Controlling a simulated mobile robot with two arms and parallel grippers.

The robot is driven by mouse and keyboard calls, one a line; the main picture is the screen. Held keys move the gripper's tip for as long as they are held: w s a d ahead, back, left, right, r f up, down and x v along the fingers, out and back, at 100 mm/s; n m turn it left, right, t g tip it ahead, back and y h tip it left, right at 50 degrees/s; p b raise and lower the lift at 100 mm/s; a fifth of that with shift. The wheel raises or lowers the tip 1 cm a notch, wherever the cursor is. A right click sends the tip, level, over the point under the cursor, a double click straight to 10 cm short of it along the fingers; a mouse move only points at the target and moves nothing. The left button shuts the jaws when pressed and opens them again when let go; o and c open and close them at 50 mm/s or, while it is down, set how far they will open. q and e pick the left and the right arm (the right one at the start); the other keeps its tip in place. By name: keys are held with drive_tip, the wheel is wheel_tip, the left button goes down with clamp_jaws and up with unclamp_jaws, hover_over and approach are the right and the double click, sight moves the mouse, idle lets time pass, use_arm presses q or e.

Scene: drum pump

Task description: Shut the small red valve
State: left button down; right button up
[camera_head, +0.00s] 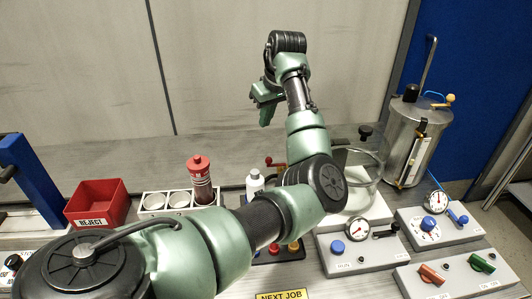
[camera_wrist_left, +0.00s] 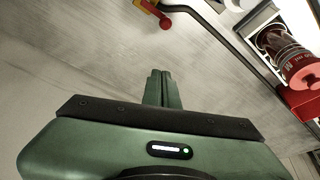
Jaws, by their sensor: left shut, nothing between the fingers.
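A small red valve handle (camera_head: 270,162) shows just left of my arm in the head view, behind the white bottle; the arm hides part of what is around it. A red knob on a yellow and red part (camera_wrist_left: 166,22), which looks like the same valve, is at the top edge of the left wrist view. My left gripper (camera_head: 266,119) is raised in front of the back wall, fingers pointing down, apart from the valve. In the left wrist view its fingers (camera_wrist_left: 159,76) are shut together and empty. My right gripper is not in view.
A red REJECT bin (camera_head: 98,205) and a white rack (camera_head: 153,201) with a red-capped bottle (camera_head: 199,168) stand left. A white bottle (camera_head: 254,184) is beside my arm. A glass vessel (camera_head: 367,175), steel drum (camera_head: 411,140) and switch panels (camera_head: 354,262) stand right.

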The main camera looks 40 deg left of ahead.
use_arm(q)
wheel_tip(320, 180, down, 11)
drive_tip(key=p, duration=0.2)
drive_tip(key=shift+p, duration=0.4)
drive_tip(key=shift+f, duration=0.1)
idle(0.5)
